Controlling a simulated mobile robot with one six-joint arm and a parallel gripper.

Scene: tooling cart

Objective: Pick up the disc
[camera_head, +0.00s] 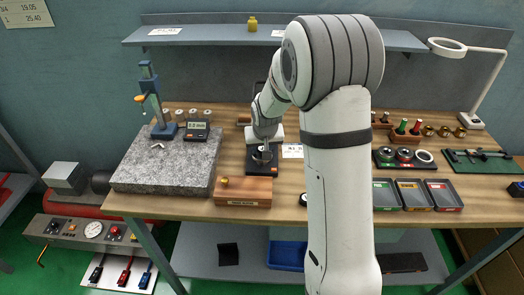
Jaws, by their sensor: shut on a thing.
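My gripper (262,154) points down over a small black stand (262,184) near the middle of the wooden bench. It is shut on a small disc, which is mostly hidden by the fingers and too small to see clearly. The fingers are low, at or just above the top of the black stand; I cannot tell whether the disc touches the stand. My white and grey arm covers the bench to the right of the gripper.
A granite plate (165,168) with a height gauge (152,95) and a digital display stands left. A wooden block (242,191) lies in front of the stand. Right of my arm are a tray with rings (404,157), three open bins (413,194) and a lamp (478,85).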

